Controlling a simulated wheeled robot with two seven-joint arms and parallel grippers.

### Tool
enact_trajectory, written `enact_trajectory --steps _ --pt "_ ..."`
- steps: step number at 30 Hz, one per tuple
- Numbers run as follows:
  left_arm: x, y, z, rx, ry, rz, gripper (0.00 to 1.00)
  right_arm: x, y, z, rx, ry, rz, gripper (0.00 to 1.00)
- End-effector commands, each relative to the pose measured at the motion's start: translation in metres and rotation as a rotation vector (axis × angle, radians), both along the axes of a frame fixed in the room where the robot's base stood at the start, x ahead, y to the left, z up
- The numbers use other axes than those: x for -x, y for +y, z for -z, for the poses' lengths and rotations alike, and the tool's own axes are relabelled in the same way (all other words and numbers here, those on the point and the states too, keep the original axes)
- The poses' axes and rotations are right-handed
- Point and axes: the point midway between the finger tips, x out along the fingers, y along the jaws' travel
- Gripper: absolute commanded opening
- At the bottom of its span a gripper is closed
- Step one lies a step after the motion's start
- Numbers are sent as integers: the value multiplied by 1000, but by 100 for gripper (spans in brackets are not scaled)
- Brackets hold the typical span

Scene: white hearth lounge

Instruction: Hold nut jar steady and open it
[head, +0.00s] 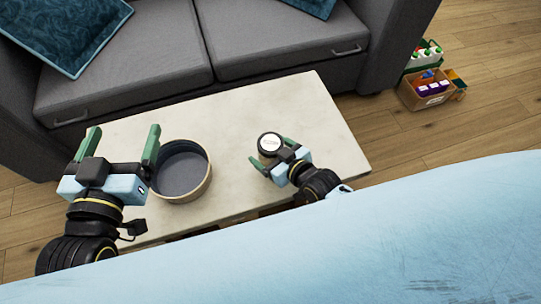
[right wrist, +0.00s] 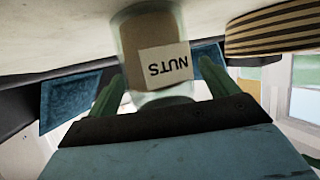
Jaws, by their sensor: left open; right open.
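The nut jar (head: 269,143) stands on the pale coffee table, its round lid seen from above with a pale top and dark rim. In the right wrist view the glass jar (right wrist: 130,45) appears upside down, with a white label (right wrist: 165,65) reading NUTS. My right gripper (head: 274,154) is open, its green fingers on either side of the jar. The right wrist view shows the fingers (right wrist: 162,88) apart, and I cannot tell whether they touch the glass. My left gripper (head: 123,140) is open and empty at the table's left end, well away from the jar.
A round basket (head: 207,183) with a grey inside stands on the table (head: 310,95), right beside my left gripper. The tabletop around the jar is mostly clear. A grey sofa (head: 270,40) with teal cushions stands behind. Boxes of goods (head: 425,92) sit on the wooden floor at right.

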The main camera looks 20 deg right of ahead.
Motion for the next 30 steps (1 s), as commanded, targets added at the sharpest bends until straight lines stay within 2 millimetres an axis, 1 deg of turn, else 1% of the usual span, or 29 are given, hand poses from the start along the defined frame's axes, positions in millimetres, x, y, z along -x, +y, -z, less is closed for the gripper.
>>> enact_trajectory --steps 3,8,9,21,30 --pt "0 -1 -4 7 -21 2 86 -2 1 0 0 -1 0 86" --pt "0 -1 -4 7 -21 2 86 -2 1 0 0 -1 0 86" --pt "0 -1 -4 7 -21 2 86 -2 1 0 0 -1 0 85" --pt "-1 -1 -4 5 -20 1 86 -1 1 0 0 -1 0 32" --pt "0 -1 -2 4 -9 2 86 -2 1 -1 -1 -3 0 32"
